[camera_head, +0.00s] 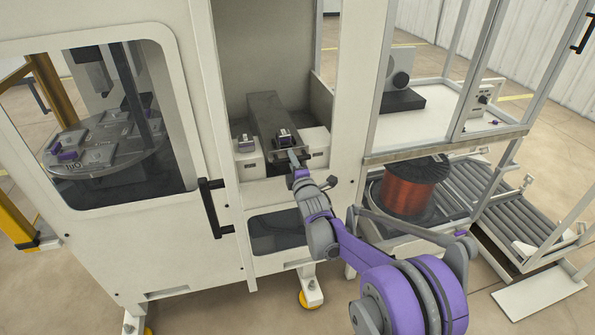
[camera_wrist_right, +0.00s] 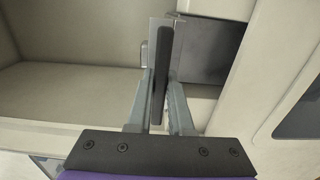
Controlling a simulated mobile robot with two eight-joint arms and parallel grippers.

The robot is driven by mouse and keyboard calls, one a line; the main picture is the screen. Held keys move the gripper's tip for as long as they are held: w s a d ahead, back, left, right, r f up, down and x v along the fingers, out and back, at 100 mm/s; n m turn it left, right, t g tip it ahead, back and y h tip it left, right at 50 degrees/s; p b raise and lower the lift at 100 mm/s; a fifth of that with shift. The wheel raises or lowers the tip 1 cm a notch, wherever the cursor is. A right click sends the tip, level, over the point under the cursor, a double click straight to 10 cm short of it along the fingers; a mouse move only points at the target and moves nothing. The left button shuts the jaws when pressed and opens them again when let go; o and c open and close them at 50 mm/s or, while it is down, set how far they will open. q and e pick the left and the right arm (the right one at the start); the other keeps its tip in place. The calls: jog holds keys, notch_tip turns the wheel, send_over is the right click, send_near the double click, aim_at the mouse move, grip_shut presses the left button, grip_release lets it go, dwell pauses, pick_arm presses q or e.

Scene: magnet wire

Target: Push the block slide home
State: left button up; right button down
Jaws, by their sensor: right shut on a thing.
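The block slide (camera_head: 268,112) is a long dark grey bar inside the open bay of the cream machine, running from the back towards the front. A small dark fixture sits at its front end, with a purplish part (camera_head: 284,138). My right gripper (camera_head: 293,156) reaches into the bay at that front end. In the right wrist view my right gripper (camera_wrist_right: 160,75) is shut on a dark upright plate (camera_wrist_right: 163,48), seen nearly edge-on. A grey block face (camera_wrist_right: 212,45) shows just right of the fingers. The contact is too small to see in the head view. My left gripper is not in view.
White blocks stand left (camera_head: 248,160) and right (camera_head: 316,145) of the slide's front. A black door handle (camera_head: 213,207) is left of the bay. A turntable (camera_head: 100,142) shows behind the left window.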

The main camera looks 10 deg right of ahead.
aim_at(286, 145)
jog(key=w, duration=0.5)
jog(key=w+p, duration=0.1)
jog(key=w, duration=0.4)
jog(key=shift+a, duration=0.2)
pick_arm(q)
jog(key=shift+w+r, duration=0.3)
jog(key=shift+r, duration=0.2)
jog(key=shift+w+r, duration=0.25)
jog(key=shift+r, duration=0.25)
pick_arm(e)
jog(key=shift+r, duration=0.1)
jog(key=shift+w, duration=0.1)
jog(key=c, duration=0.8)
grip_release()
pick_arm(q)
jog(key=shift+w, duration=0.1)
